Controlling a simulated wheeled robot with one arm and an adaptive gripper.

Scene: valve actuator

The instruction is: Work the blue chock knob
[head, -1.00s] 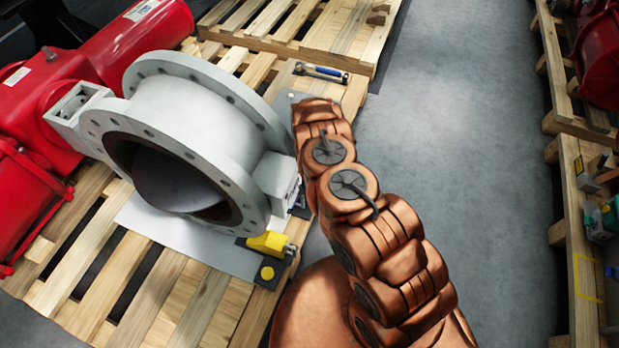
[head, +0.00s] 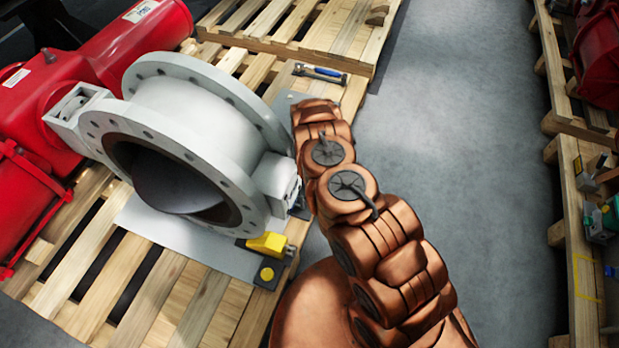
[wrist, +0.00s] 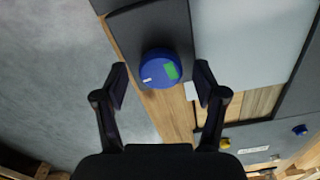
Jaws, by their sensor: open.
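The blue chock knob (wrist: 160,68) shows in the wrist view as a round blue knob with a green patch and a small white mark. It sits at the edge of a dark plate on the wooden pallet. My gripper (wrist: 163,80) is open, with one finger on each side of the knob and gaps visible on both sides. I cannot tell how far the fingertips are above it. In the head view my copper-coloured arm hides the gripper and the knob.
A grey flanged valve (head: 190,135) with a red actuator (head: 105,55) lies on the pallet left of my arm. A yellow block (head: 267,243) sits on the pallet edge. A blue-handled tool (head: 320,73) lies farther back. Clear floor (head: 460,150) is to the right.

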